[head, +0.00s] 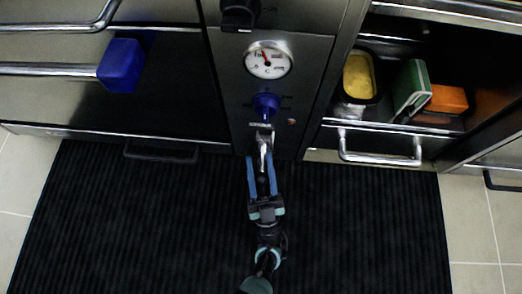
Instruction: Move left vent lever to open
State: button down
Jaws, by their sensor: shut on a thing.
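My gripper (260,156) reaches up to the narrow steel control panel (240,70), its two blue fingers on either side of a small metallic lever (264,138) low on the panel. The fingers are shut on this lever. It appears to be the vent lever, but no readable label confirms that it is the left one. Its exact setting is too small to tell, and the fingers partly hide it. A blue knob (266,103) sits just above the lever, with small marks around it.
A round white gauge (268,61) and a black knob (239,14) are higher on the panel. At right, an open compartment holds a yellow-filled container (358,76), a green-edged item (411,86) and an orange box (446,99). A blue block (121,66) is at left. A dark mat (130,220) covers the floor.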

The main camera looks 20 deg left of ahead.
jog(key=shift+w, duration=0.1)
jog(key=c, duration=0.5)
grip_release()
jog(key=shift+r, duration=0.1)
notch_tip(320, 180, up, 10)
jog(key=p, duration=0.9)
